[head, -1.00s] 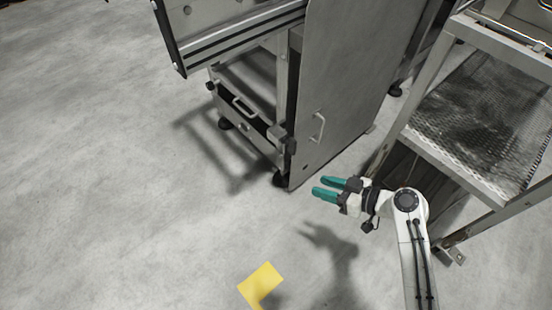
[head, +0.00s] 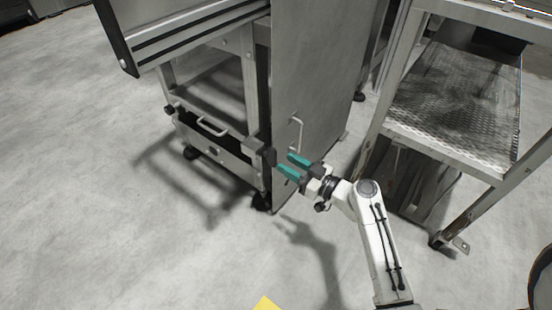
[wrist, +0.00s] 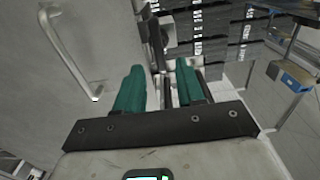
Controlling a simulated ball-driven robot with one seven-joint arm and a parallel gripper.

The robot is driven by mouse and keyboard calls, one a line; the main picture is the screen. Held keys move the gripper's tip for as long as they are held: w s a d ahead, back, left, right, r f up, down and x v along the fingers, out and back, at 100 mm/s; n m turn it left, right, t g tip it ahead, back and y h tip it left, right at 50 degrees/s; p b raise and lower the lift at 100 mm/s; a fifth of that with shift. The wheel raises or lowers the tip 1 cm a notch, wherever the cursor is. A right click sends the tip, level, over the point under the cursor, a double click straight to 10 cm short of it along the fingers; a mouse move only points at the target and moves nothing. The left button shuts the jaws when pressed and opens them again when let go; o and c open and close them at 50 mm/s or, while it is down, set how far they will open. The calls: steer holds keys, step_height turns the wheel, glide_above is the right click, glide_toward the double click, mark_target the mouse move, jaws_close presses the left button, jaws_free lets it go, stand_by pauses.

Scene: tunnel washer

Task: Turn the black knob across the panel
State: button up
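A black knob (head: 269,157) sticks out from a small grey block on the front corner of the machine frame, beside the large grey side panel (head: 315,70). My gripper (head: 285,162) has two teal fingers, apart with nothing between them, just right of the knob in the head view. I cannot tell whether a fingertip touches the knob. In the wrist view the gripper (wrist: 160,75) is open, and the grey block with dark parts (wrist: 165,32) shows beyond the gap between the fingers.
A silver handle (head: 296,132) stands out from the side panel close to the fingers; it is at left in the wrist view (wrist: 70,55). A metal rack with a mesh shelf (head: 455,115) stands at right. A yellow floor marking (head: 265,304) lies in front on open floor.

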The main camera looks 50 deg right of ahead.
mark_target(276, 157)
steer(key=w, duration=0.5)
steer(key=shift+a, duration=0.1)
steer(key=shift+c, duration=0.4)
jaws_close()
